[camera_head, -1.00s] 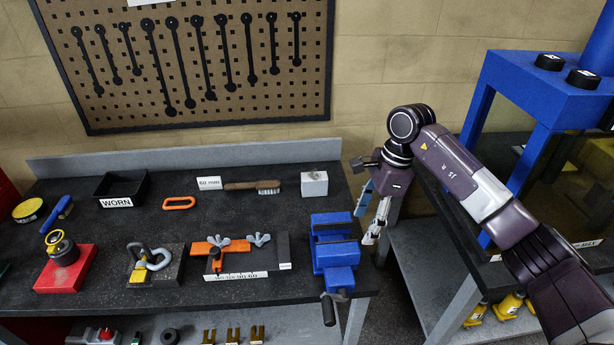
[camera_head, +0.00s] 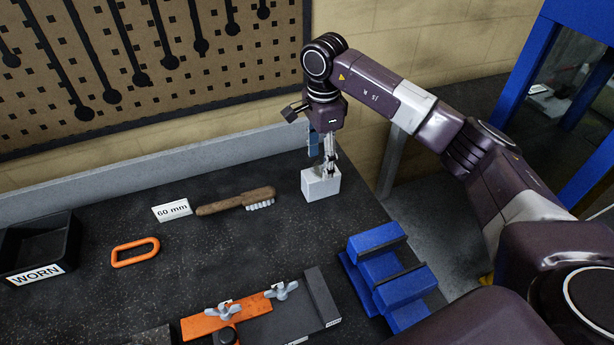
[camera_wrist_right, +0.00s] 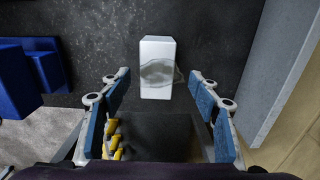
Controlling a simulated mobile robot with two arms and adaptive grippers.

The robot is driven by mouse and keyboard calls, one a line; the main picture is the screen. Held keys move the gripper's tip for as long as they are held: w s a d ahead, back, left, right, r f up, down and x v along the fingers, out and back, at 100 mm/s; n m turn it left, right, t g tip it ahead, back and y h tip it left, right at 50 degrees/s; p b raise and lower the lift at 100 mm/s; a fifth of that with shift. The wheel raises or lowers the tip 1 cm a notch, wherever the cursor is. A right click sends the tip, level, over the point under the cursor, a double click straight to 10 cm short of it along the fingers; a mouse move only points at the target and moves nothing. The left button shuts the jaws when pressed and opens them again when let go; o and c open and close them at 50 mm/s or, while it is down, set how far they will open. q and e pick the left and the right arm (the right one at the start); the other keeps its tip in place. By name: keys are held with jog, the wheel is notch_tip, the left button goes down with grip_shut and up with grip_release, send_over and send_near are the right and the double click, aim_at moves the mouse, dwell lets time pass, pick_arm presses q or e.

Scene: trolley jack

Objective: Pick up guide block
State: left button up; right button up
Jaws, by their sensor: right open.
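The guide block, a small light grey block (camera_head: 319,185), stands on the dark workbench near its back right corner. In the right wrist view the block (camera_wrist_right: 157,66) lies ahead between the two fingers, with a darker rounded mark on its face. My right gripper (camera_head: 329,166) points down just above the block in the head view, its fingertips close to or overlapping its top. Whether they touch it I cannot tell. The blue-padded fingers (camera_wrist_right: 158,84) are spread with a gap wider than the block. My left gripper is not in view.
A wire brush (camera_head: 235,201) and a "60 mm" card (camera_head: 172,210) lie left of the block. A blue vise (camera_head: 388,272) stands in front. An orange link (camera_head: 135,252), a WORN tray (camera_head: 62,248) and a clamped fixture (camera_head: 300,310) are further away. A grey ledge (camera_head: 200,160) runs behind.

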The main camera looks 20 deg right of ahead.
aim_at(321, 171)
jog(key=shift+s+f+p, duration=0.2)
jog(key=shift+f+p, duration=0.15)
jog(key=shift+f, duration=0.25)
jog(key=shift+s+f+p, duration=0.15)
jog(key=shift+f+p, duration=0.15)
jog(key=shift+f, duration=0.3)
notch_tip(321, 171, down, 2)
jog(key=shift+f+p, duration=0.2)
jog(key=shift+p, duration=0.65)
notch_tip(321, 171, down, 2)
jog(key=shift+w+f, duration=0.1)
jog(key=shift+f, duration=0.1)
jog(key=c, duration=0.8)
grip_shut()
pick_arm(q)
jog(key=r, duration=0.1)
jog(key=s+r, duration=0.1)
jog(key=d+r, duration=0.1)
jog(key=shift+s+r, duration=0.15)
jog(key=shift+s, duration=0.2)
pick_arm(e)
jog(key=shift+w, duration=0.15)
